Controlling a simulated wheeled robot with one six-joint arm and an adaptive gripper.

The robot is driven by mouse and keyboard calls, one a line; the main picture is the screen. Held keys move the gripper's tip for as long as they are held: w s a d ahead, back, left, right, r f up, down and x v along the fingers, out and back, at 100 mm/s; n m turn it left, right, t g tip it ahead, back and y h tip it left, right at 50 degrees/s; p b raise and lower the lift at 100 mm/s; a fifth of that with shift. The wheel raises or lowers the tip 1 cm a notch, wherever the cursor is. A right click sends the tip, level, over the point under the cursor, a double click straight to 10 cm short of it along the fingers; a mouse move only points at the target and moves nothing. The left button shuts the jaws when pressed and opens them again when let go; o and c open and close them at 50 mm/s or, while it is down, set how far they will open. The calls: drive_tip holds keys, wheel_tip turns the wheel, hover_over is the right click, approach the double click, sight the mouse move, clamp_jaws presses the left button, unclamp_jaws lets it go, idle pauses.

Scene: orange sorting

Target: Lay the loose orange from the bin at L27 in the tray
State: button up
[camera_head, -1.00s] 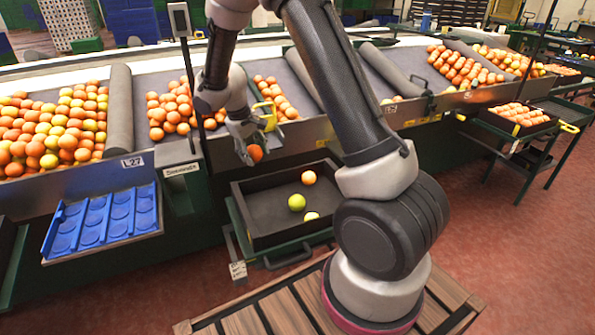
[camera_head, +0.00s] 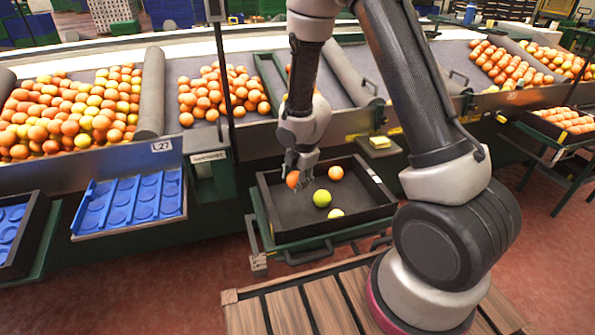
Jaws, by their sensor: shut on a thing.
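My gripper (camera_head: 298,166) points down and is shut on an orange (camera_head: 292,180), which shows at its fingertips in front of the back left part of the black tray (camera_head: 290,232). I cannot tell how high the orange is above the tray floor. The label L27 (camera_head: 161,146) is on the front edge of the sloped bin (camera_head: 90,158) at the left, which holds many oranges. A blue tray (camera_head: 130,222) with empty round hollows sits below that label.
Another blue tray (camera_head: 12,225) is at the far left. A wooden slatted platform (camera_head: 300,310) is in front.

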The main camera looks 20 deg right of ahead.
approach(295, 206)
drive_tip(key=shift+x, duration=2.6)
drive_tip(key=shift+w, duration=0.2)
drive_tip(key=shift+f, duration=0.5)
drive_tip(key=o, duration=1.1)
drive_tip(key=o, duration=0.6)
drive_tip(key=shift+r, duration=0.1)
